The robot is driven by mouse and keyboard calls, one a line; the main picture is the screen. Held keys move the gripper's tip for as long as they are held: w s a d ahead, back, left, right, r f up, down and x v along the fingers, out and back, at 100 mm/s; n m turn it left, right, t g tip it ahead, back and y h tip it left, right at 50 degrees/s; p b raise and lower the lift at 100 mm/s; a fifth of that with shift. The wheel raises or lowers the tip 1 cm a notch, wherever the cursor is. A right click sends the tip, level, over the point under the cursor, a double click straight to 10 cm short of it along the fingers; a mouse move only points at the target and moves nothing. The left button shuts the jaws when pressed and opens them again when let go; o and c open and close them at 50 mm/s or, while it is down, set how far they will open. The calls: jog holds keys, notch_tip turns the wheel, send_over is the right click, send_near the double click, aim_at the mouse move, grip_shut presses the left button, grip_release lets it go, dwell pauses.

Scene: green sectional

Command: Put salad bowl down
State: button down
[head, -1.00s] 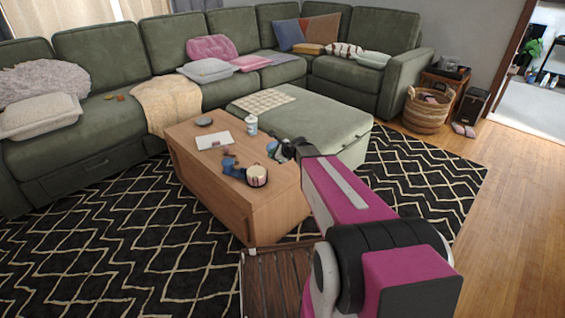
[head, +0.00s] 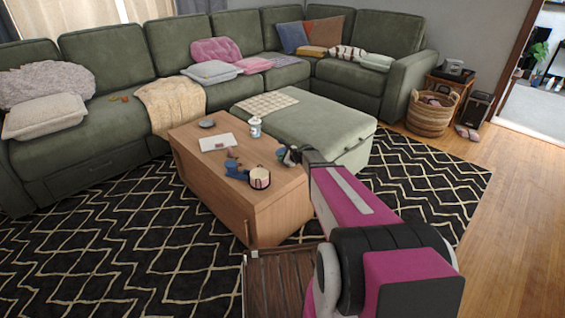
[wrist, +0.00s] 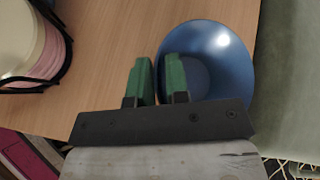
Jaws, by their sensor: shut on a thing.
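The salad bowl (wrist: 222,65) is blue and round in the wrist view. Its left rim lies between the two green fingertips of my gripper (wrist: 161,78), which is shut on it. The bowl is over the right side of the wooden coffee table (wrist: 110,40), near the edge facing the ottoman. I cannot tell whether its base touches the tabletop. In the head view the bowl (head: 281,153) is a small blue patch partly hidden by my gripper (head: 291,156).
A black-banded jar (head: 260,178) stands left of the bowl, with a blue object (head: 235,170) beside it. A white pad (head: 217,142), a dark dish (head: 207,124) and a white bottle (head: 255,127) are on the table. The green ottoman (head: 320,130) adjoins the table's far right.

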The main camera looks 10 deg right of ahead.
jog(key=shift+f, duration=0.75)
jog(key=c, duration=1.1)
grip_release()
jog(key=shift+f, duration=0.1)
jog(key=v, duration=1.2)
jog(key=s+a+r+n+g+h, duration=0.1)
jog(key=s+n+g+h, duration=0.2)
jog(key=s+n, duration=0.8)
jog(key=s+a+r+n+g+h, duration=0.1)
jog(key=s+n+g+h, duration=0.3)
jog(key=s+n, duration=0.7)
jog(key=shift+s+a+g, duration=0.7)
jog(key=shift+s+a, duration=0.15)
jog(key=shift+s, duration=0.8)
